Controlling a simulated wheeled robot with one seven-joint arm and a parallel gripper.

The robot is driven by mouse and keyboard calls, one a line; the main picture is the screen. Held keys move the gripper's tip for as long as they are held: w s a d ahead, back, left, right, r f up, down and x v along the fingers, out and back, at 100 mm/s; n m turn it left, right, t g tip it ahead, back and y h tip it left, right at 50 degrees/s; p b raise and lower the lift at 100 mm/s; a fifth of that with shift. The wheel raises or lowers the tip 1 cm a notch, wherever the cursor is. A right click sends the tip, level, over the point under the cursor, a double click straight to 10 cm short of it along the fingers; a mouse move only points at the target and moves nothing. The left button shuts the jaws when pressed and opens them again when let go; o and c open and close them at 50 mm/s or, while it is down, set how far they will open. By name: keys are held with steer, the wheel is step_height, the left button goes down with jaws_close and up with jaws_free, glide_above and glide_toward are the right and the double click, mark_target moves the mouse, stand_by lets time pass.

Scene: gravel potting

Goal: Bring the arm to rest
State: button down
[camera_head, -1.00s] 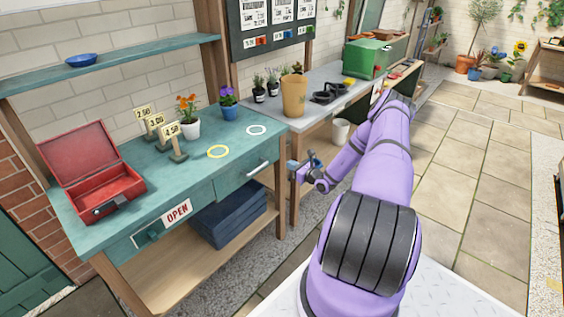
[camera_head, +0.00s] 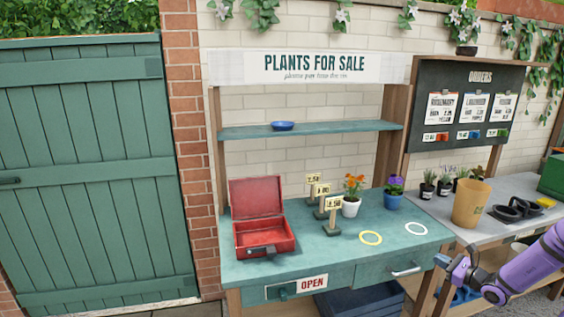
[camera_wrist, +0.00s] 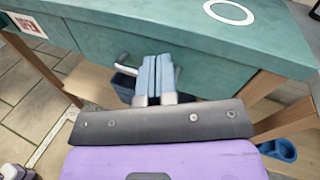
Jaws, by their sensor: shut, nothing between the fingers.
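My gripper (camera_head: 441,262) is at the lower right in the head view, in front of the right end of the teal sales table (camera_head: 240,272). My purple arm reaches in from the right edge. In the wrist view my gripper's two blue fingers (camera_wrist: 158,76) are together with nothing between them. They point at the table's drawer front (camera_wrist: 100,46), and the drawer handle (camera_wrist: 124,66) shows just left of the fingertips. I cannot tell how far the fingers are from it.
A red cash box (camera_head: 262,232) stands open on the table. Price signs (camera_head: 332,216), an orange-flowered pot (camera_head: 351,206) and a purple-flowered pot (camera_head: 392,200) stand behind a yellow ring (camera_head: 371,238) and a white ring (camera_head: 416,228). A tan pot (camera_head: 471,203) stands on the grey bench.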

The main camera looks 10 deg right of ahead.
steer(key=s+a+r+n+g+y, duration=0.1)
steer(key=s+a+r+n+g, duration=0.2)
steer(key=a+r+n+g, duration=0.8)
steer(key=s+a+r+n+g+y, duration=0.1)
steer(key=s+a+r+n+g, duration=0.35)
steer(key=a+r, duration=1.3)
steer(key=s+a+r+n+t+h, duration=0.2)
steer(key=s+a+r+n+h, duration=0.35)
steer(key=s+r+n, duration=0.4)
steer(key=s+r+n+t+h, duration=0.1)
steer(key=s+r+h, duration=0.1)
steer(key=s, duration=0.6)
steer(key=s+a+r+n+t+h, duration=0.1)
steer(key=s+r, duration=0.3)
steer(key=s, duration=0.5)
steer(key=shift+a+r+n+t+h, duration=0.2)
steer(key=shift+r+n+t+h, duration=0.15)
steer(key=shift+n+t, duration=0.35)
